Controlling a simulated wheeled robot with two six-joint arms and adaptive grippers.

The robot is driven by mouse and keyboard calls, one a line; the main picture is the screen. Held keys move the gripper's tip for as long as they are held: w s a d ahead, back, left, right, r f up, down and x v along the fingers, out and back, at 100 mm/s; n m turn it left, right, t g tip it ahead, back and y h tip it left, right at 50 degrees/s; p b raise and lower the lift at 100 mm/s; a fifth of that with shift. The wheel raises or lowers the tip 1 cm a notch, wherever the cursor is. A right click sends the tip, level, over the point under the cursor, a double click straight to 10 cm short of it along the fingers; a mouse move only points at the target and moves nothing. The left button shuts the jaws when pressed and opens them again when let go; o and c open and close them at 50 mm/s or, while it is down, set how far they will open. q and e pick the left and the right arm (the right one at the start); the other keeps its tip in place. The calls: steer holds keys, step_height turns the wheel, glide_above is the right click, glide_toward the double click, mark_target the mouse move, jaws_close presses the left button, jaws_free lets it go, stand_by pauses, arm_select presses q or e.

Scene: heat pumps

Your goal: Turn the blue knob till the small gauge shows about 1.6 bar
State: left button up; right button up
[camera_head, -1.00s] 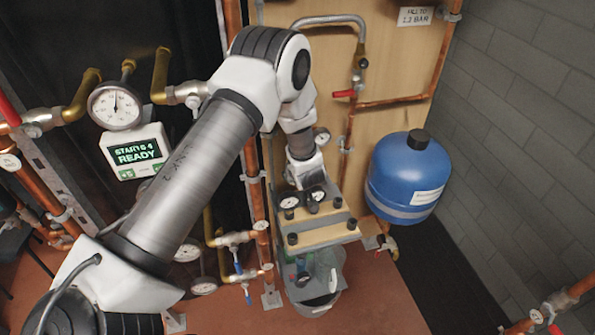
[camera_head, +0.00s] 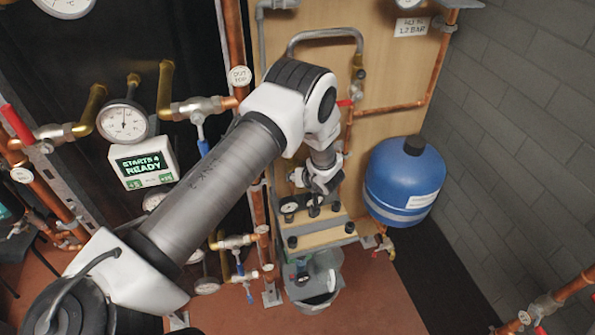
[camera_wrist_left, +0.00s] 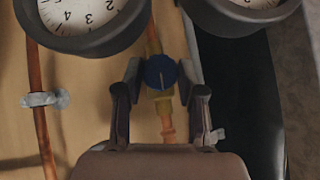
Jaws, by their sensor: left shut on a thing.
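In the left wrist view, the round blue knob (camera_wrist_left: 160,72) with a pale line on its face sits between the two fingertips of my left gripper (camera_wrist_left: 161,76), which is shut on it. Below the knob is a brass fitting. Two dials show upside down, cut by the top edge: the left dial (camera_wrist_left: 80,14) with some numbers readable and the right dial (camera_wrist_left: 243,6). Their needles are not readable.
A blue tank (camera_head: 405,180) hangs right of the fixture. Copper pipes (camera_head: 390,107) and red-handled valves run on the wooden board behind. A display (camera_head: 145,163) reads "STARTS 4 READY" at left. A clear bucket (camera_head: 318,290) stands below the fixture.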

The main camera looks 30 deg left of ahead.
arm_select(q)
steer(key=m+g+y+b, duration=0.1)
steer(key=b, duration=0.1)
steer(key=m+g+y+b, duration=0.1)
steer(key=b, duration=0.1)
steer(key=m+g+y+b, duration=0.1)
steer(key=y, duration=0.1)
steer(key=shift+w+d+f+b, duration=0.15)
steer(key=shift+w+f+b, duration=0.1)
steer(key=shift+b, duration=0.15)
steer(key=shift+r+g, duration=0.1)
steer(key=shift+g, duration=0.2)
steer(key=o, duration=0.9)
steer(key=shift+o, duration=1.2)
